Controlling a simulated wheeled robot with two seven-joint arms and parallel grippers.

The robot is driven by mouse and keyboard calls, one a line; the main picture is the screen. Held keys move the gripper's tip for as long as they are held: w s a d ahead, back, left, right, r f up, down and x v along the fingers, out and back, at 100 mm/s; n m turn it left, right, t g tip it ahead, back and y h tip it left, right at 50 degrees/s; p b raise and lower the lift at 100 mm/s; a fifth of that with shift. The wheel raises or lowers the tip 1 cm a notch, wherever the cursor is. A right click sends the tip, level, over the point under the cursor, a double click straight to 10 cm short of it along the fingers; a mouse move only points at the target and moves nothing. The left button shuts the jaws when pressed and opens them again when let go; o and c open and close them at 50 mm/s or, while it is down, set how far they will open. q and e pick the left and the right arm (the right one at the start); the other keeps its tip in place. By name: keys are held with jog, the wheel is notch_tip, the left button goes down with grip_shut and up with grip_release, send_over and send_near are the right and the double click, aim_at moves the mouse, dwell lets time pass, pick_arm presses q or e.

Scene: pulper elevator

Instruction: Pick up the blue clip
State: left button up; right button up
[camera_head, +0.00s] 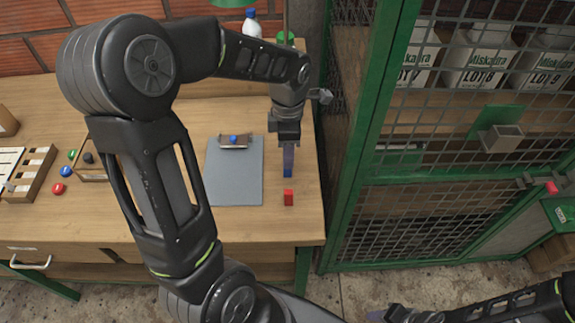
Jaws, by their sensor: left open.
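A small blue block, which looks like the blue clip (288,171), stands on the wooden table near its right end. My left gripper (288,150) points down right over it, with its fingers at the clip's upper part. The jaws are open, and the fingers partly hide the clip. Whether they touch it cannot be told. A similar red clip (288,197) lies just in front of the blue one. My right gripper (377,314) shows at the bottom edge, low over the floor and away from the table; its jaw opening is unclear.
A grey clipboard (234,178) lies left of the clips. Coloured round pieces (58,188) and a wooden tray (30,174) are further left. A bottle (251,24) stands at the back. A green mesh cage (358,130) rises close right of the table.

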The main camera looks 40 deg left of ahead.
pick_arm(q)
jog(key=shift+f, duration=0.45)
notch_tip(320, 180, down, 5)
jog(key=shift+s+f+p, duration=0.1)
jog(key=shift+p, duration=0.5)
jog(key=shift+c, duration=0.4)
grip_shut()
